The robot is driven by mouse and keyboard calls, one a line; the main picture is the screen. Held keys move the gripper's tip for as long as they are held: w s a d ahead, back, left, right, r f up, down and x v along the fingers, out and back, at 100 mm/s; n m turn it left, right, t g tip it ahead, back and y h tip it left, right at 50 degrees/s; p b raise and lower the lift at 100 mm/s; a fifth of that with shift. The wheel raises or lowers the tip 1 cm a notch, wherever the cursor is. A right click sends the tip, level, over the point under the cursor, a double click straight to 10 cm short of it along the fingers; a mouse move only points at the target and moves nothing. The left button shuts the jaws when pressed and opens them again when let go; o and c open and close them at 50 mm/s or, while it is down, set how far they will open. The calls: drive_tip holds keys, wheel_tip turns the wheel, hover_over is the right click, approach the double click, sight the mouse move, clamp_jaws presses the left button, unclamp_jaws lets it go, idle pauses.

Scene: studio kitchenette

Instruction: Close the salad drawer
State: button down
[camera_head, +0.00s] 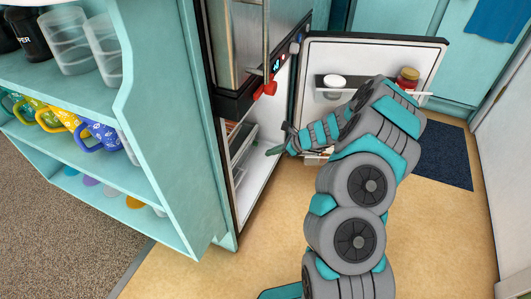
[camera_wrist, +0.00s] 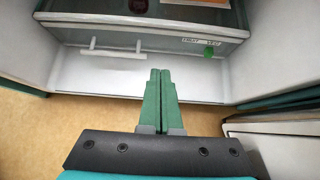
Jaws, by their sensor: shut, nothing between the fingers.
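The fridge (camera_head: 233,205) stands open, and its lower inside shows beyond my gripper. In the wrist view, a wide bin with a see-through upper part and a pale front edge (camera_wrist: 160,26) spans the top; it looks like the salad drawer. Its front carries a small label and a green mark. A white bar (camera_wrist: 115,50) runs in front of a white surface below it. How far the drawer stands out is unclear. My gripper (camera_wrist: 160,74) is shut and empty, its green fingertips pointing at the fridge opening. It also shows at the opening in the head view (camera_head: 272,151).
The fridge door (camera_head: 315,55) is swung open at the right, with a white-lidded tub (camera_head: 334,83) and a red jar (camera_head: 407,78) on its shelf. A teal shelf unit (camera_head: 170,150) with mugs stands left. A dark mat (camera_head: 445,160) lies behind my arm.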

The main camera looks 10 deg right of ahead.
sight(241, 156)
drive_tip(key=b+x, duration=0.1)
drive_tip(key=x, duration=0.7)
drive_tip(key=shift+a+f+b, duration=0.1)
drive_tip(key=shift+f+b, duration=0.15)
drive_tip(key=shift+b, duration=0.15)
drive_tip(key=shift+w+a, duration=0.75)
drive_tip(key=shift+a, duration=0.2)
drive_tip(key=shift+w+a+r, duration=0.15)
drive_tip(key=shift+w+a, duration=0.4)
drive_tip(key=shift+a, duration=0.1)
